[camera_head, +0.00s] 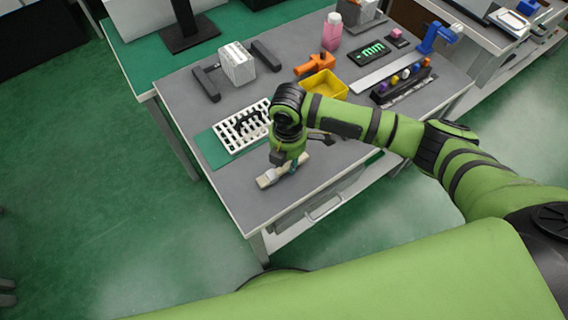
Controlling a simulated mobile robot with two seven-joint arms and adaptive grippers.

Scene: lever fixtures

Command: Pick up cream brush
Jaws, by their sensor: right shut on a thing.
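The cream brush (268,179) lies low over the grey table top near its front edge, in the head view. My right gripper (291,168) points down at it and is shut on it, towards its right part. The gripper and wrist hide part of the brush. I cannot tell whether the brush touches the table. My left gripper is not in view.
On the table (245,205) stand a white rack (241,128) on a green mat, a yellow bin (322,86), an orange tool (314,64), a white box (237,63), a pink bottle (332,32) and a dark rack with coloured knobs (402,82). The front left corner is clear.

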